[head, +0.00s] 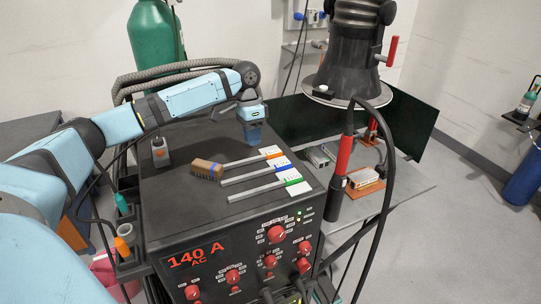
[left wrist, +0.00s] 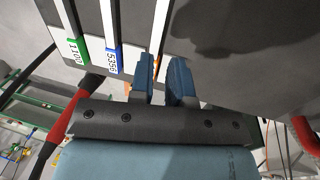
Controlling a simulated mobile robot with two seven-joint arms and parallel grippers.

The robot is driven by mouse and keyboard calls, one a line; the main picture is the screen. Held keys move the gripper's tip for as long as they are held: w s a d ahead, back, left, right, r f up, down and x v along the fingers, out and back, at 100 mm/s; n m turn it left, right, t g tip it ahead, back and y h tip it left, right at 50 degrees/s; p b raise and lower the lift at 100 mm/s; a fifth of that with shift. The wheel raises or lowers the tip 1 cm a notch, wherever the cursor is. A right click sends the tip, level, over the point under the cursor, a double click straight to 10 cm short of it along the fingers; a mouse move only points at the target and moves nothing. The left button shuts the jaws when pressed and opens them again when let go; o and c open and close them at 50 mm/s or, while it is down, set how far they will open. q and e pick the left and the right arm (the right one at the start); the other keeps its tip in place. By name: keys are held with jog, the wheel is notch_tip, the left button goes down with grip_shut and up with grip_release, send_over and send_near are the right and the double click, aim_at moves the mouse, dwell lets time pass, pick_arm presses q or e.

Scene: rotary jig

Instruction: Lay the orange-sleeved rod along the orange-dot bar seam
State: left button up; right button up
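The orange-sleeved rod (head: 248,159) lies on top of the dark welding machine, with a white tag beside its orange sleeve (head: 273,154). In the left wrist view the rod (left wrist: 160,28) runs toward my fingers, with a bit of orange (left wrist: 155,66) showing in the gap between them. My left gripper (head: 253,141) points down just behind the sleeved end. My right gripper is out of view.
A blue-sleeved rod (head: 250,175) and a green-sleeved rod (head: 260,190) lie in front. A wood-backed brush (head: 207,169) lies left of them. To the right, a grey table (head: 400,190) carries metal fixtures and an orange plate (head: 366,192), behind a red-and-black torch (head: 343,160).

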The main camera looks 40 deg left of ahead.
aim_at(255, 159)
pick_arm(q)
jog(key=shift+s+d+f, duration=0.1)
jog(key=shift+d+f, duration=0.1)
jog(key=shift+f, duration=0.65)
jog(key=shift+s+d+f, duration=0.15)
jog(key=shift+d+f, duration=0.05)
jog(key=shift+f, duration=0.65)
jog(key=shift+s+d+f, duration=0.1)
jog(key=shift+d+f, duration=0.1)
jog(key=shift+f, duration=0.65)
grip_shut()
